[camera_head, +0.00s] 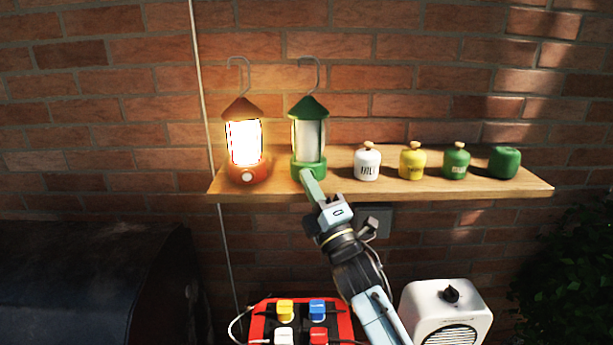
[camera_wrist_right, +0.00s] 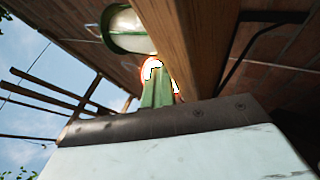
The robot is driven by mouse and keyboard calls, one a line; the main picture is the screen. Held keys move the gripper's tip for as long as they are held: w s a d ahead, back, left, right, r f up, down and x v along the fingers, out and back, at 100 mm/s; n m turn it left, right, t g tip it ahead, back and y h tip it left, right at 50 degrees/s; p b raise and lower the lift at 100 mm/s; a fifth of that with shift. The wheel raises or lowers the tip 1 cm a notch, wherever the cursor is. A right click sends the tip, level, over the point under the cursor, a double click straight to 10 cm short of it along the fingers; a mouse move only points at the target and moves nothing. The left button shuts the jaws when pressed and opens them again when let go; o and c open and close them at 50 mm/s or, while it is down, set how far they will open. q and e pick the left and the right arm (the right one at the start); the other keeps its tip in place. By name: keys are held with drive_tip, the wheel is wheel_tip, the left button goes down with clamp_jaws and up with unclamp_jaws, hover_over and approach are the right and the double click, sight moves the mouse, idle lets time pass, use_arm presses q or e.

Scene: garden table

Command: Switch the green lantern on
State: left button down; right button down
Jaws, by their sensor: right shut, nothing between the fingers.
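The green lantern (camera_head: 309,141) stands upright on the wooden shelf, left of its middle. Its glass is pale and unlit. My right gripper (camera_head: 306,174) is shut and empty, its green fingertips at the front of the lantern's base. They cover part of the base front, and I see no button on it. I cannot tell whether they touch it. In the right wrist view the lantern (camera_wrist_right: 126,30) is just above and left of the shut fingers (camera_wrist_right: 158,88). My left gripper is out of view.
A lit orange lantern (camera_head: 245,142) with a white button on its base stands close on the left. Several jars, among them a white one (camera_head: 367,163), stand right on the shelf (camera_head: 440,190). A red box (camera_head: 258,328) and a white appliance (camera_head: 447,310) are below.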

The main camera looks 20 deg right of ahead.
drive_tip(key=shift+w+d+f+h, duration=0.1)
drive_tip(key=shift+d+f+h, duration=0.05)
drive_tip(key=shift+f+h, duration=0.2)
drive_tip(key=shift+s+a+f, duration=0.2)
drive_tip(key=shift+s+f, duration=0.25)
drive_tip(key=shift+s+a+r+p, duration=0.1)
drive_tip(key=shift+s+a+p, duration=0.2)
drive_tip(key=shift+s, duration=0.45)
drive_tip(key=shift+s+a+r+p, duration=0.15)
drive_tip(key=shift+s+a, duration=0.2)
drive_tip(key=shift+s, duration=0.4)
drive_tip(key=shift+s+a+p, duration=0.25)
drive_tip(key=shift+s+a, duration=0.1)
drive_tip(key=shift+s, duration=0.4)
idle(0.9)
